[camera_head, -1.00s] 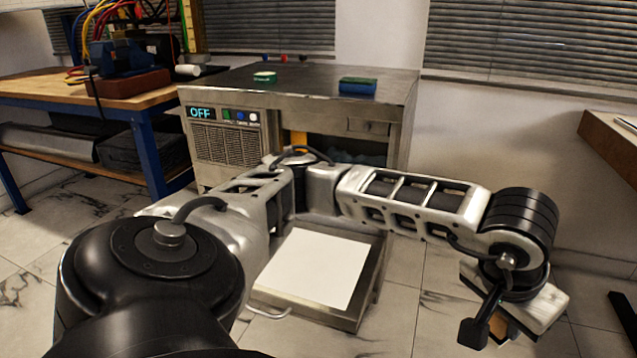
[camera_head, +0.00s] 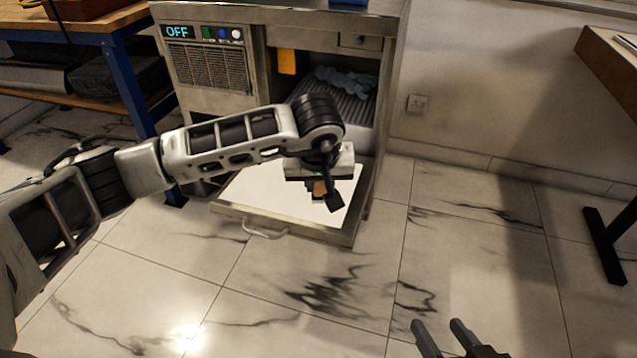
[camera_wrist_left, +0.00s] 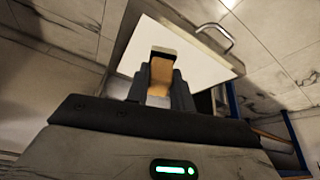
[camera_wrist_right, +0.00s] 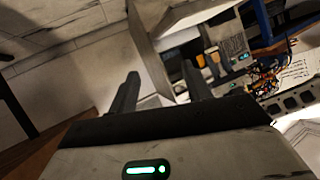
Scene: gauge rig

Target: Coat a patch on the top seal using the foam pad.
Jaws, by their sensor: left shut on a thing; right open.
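My left gripper (camera_head: 321,192) is shut on a tan-orange block with a dark end, which I take to be the foam pad (camera_wrist_left: 160,74). In the head view the held piece is mostly hidden by the gripper, which appears over the right part of the white surface (camera_head: 250,191) in the low pulled-out drawer. The gap between them is hard to judge. My right gripper (camera_head: 438,324) is open and empty at the bottom edge of the head view. Its two fingers stand apart in the right wrist view (camera_wrist_right: 161,75). I cannot make out the top seal.
A metal cabinet (camera_head: 210,85) with an OFF display stands behind the drawer rim (camera_head: 300,230). Its open bay holds a ribbed tray with crumpled blue cloth (camera_head: 345,80) and an orange strip (camera_head: 287,62). A workbench stands left, a table right. The marble floor in front is clear.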

